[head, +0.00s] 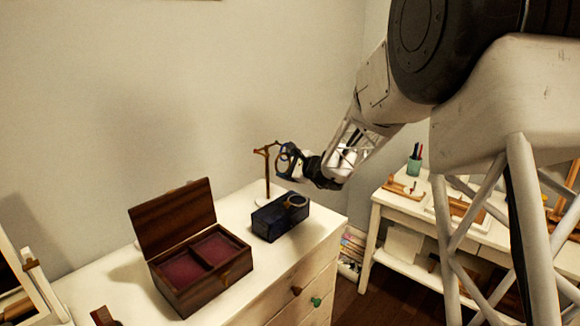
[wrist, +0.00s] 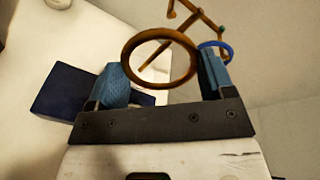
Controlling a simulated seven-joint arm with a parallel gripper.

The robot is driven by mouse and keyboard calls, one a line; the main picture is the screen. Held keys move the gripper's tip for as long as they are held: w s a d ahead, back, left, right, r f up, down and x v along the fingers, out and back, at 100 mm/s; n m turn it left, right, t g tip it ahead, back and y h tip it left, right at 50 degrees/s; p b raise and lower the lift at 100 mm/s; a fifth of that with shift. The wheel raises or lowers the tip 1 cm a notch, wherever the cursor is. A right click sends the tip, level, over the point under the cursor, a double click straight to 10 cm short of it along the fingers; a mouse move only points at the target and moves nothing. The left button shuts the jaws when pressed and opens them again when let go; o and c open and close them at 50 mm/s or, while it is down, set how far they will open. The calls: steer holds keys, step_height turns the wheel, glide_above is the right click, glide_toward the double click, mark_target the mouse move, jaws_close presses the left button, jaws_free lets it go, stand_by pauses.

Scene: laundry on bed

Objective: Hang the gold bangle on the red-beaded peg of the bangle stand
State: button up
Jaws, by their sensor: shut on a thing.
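The gold bangle (wrist: 161,33) is a brown-gold ring between the two blue fingertips of my gripper (wrist: 166,80) in the wrist view. My gripper is shut on it, with a finger at each side, and the ring's opening faces the camera. The brown bangle stand (head: 267,168) stands at the back of the white dresser, and my gripper (head: 290,162) is beside its top. In the wrist view the stand's arms (wrist: 206,19) show behind the bangle. The bangle looks apart from the pegs, but depth is unclear. I cannot make out red beads. A blue ring (wrist: 229,47) shows behind the right finger.
A dark blue box (head: 268,222) with a tan ring (head: 297,201) on top sits below my gripper. An open wooden box (head: 233,272) with red lining is to the left on the dresser (head: 118,278). A white desk (head: 375,213) stands at the right.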

steer(key=x, duration=0.8)
steer(key=shift+w+a+r, duration=0.2)
steer(key=shift+w, duration=0.05)
stand_by(1.1)
stand_by(0.3)
stand_by(0.5)
steer(key=o, duration=0.9)
steer(key=shift+s, duration=0.1)
steer(key=shift+v, duration=3.75)
